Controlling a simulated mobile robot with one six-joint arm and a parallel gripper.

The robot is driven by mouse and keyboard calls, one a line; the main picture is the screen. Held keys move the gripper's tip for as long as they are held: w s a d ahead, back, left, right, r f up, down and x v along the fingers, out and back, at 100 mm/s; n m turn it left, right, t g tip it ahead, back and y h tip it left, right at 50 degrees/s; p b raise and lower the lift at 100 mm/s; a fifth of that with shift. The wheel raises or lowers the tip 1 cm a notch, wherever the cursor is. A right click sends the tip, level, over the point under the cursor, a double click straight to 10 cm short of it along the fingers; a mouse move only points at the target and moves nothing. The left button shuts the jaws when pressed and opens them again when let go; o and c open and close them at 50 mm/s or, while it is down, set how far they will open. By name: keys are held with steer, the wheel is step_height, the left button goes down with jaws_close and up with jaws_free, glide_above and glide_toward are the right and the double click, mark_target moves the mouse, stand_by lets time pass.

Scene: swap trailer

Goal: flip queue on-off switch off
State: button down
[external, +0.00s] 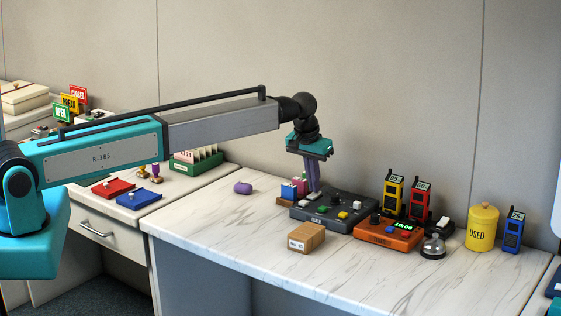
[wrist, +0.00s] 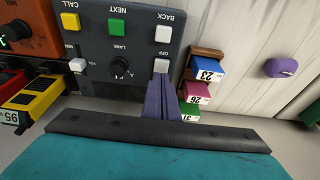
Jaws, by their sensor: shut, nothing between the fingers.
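The dark grey queue console (external: 335,212) stands on the white marble counter, and its labelled face fills the upper middle of the wrist view (wrist: 125,45). The queue on-off switch (wrist: 162,65) is a white piece beside the word OFF. My gripper (external: 316,190) points down over the console's back left part. In the wrist view, its purple fingers (wrist: 161,80) are shut and empty. Their tips lie right at the switch and overlap its lower edge; I cannot tell if they touch. Any ON label is hidden behind the fingers.
The console also has a LANE knob (wrist: 120,69), another white switch (wrist: 77,65) and yellow, green and white buttons. An orange device (external: 389,234) stands to its right. A small rack of coloured number blocks (wrist: 207,70) is close beside the fingers. A cardboard box (external: 306,238) lies in front.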

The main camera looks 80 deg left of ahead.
steer(key=shift+w+a+r+p, duration=0.1)
steer(key=shift+r+p, duration=0.95)
steer(key=shift+r, duration=1.2)
steer(key=shift+s+r+b, duration=0.15)
steer(key=shift+s+b, duration=0.05)
steer(key=shift+b, duration=0.2)
steer(key=w+a+b+v, duration=0.1)
steer(key=b+v, duration=0.1)
steer(key=v, duration=0.6)
glide_above(313, 195)
steer(key=s+d, duration=0.2)
steer(key=s, duration=0.1)
steer(key=shift+w+d+r, duration=0.2)
steer(key=shift+w+r, duration=0.05)
